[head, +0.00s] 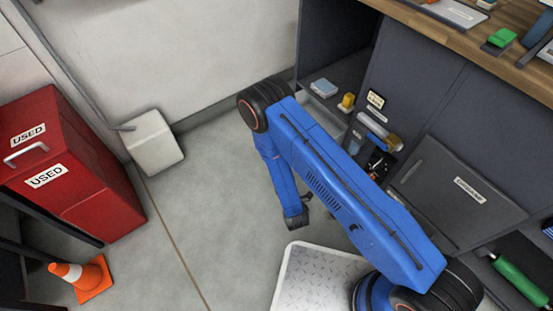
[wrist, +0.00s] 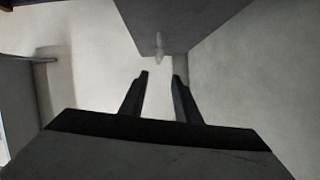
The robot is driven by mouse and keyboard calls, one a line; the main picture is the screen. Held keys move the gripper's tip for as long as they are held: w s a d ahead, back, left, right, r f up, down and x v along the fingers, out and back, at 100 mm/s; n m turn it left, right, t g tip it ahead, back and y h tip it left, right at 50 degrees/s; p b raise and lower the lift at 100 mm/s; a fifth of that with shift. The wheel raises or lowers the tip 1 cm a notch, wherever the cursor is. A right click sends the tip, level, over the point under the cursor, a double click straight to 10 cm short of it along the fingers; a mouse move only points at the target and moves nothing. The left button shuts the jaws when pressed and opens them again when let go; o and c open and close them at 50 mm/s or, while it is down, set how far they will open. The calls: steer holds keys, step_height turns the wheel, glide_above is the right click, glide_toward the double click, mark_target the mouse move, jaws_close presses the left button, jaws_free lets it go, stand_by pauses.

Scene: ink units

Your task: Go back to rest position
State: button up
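My blue arm (head: 350,190) is folded over the floor, with its forearm hanging down from the elbow. My gripper (head: 303,222) is at the lower end of it, small and partly hidden by the arm in the head view. In the wrist view my gripper (wrist: 161,78) shows two dark fingers standing apart. Nothing is between them, so it is open and empty.
A red bin (head: 75,170) marked USED, a white container (head: 152,143) and an orange cone (head: 82,277) stand at left. A dark cabinet (head: 440,105) with a wooden worktop (head: 480,45) and open compartments stands at right. The floor (head: 215,205) between is clear.

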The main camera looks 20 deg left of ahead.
steer(key=shift+s+d, duration=0.3)
steer(key=shift+s, duration=0.15)
steer(key=shift+r, duration=0.1)
